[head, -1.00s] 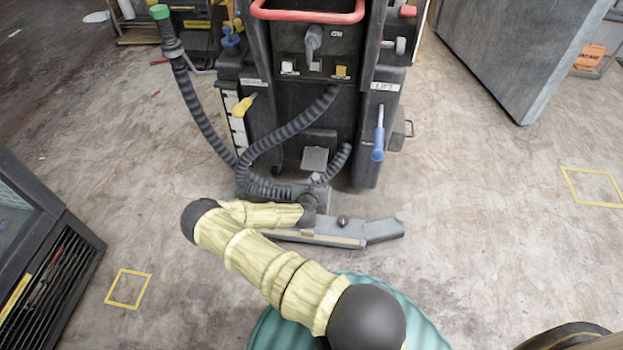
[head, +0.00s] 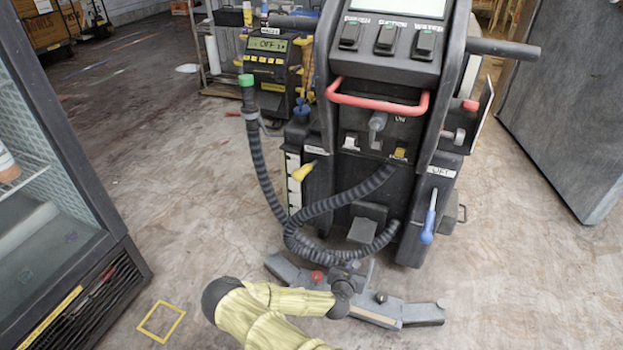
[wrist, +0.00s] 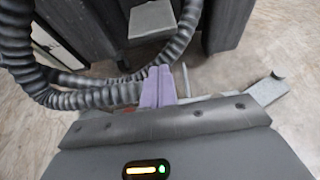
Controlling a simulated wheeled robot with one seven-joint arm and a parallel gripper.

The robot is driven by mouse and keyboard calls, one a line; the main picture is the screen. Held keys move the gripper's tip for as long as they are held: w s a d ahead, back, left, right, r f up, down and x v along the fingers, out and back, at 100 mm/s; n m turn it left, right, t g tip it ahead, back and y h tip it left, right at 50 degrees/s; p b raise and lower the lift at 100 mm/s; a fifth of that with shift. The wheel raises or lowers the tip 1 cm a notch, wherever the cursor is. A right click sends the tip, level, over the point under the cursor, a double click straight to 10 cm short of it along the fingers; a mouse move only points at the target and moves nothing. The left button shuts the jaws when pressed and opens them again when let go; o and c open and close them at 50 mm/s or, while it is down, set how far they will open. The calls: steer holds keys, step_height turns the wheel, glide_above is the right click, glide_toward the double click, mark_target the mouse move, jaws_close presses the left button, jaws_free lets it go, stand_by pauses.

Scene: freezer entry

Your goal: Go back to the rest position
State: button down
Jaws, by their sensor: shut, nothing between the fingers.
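My gripper (wrist: 166,72) shows in the wrist view as two lavender fingers held together, with nothing between them. In the head view, my pale yellow arm comes up from the bottom edge, bends at a dark joint, and reaches right. Its dark end is in front of the floor machine (head: 355,165), near the grey squeegee bar (head: 413,314) at the machine's foot. I cannot tell from the head view how far apart they are. In the wrist view, the machine's ribbed black hose (wrist: 95,97) passes just beyond the fingers.
A glass-door freezer cabinet (head: 75,180) stands at the left. A grey slab or door (head: 565,110) is at the right. A yellow floor square (head: 161,321) lies by the cabinet. A device reading OFF (head: 269,68) stands behind. Floor right of the machine is clear.

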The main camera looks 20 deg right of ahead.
steer(key=s+a+r+m+g+y+p, duration=0.1)
steer(key=s+a+r+m+g+y, duration=0.25)
steer(key=a+r+m, duration=0.4)
steer(key=s+a+r+m+g+y+p, duration=0.2)
steer(key=s+a+r+m+g, duration=0.2)
steer(key=r+m, duration=0.7)
steer(key=s+a+r+m+y+p, duration=0.1)
steer(key=s+a+r+m, duration=0.1)
steer(key=s+r+m, duration=0.55)
steer(key=s+a+r+m+y+p, duration=0.1)
steer(key=s+a+r+m+y, duration=0.2)
steer(key=r, duration=0.8)
step_height(320, 180, up, 37)
steer(key=h+p, duration=0.1)
steer(key=p, duration=3.6)
steer(key=shift+s+d+r+g, duration=0.2)
steer(key=shift+d+g, duration=0.05)
steer(key=shift+g, duration=0.1)
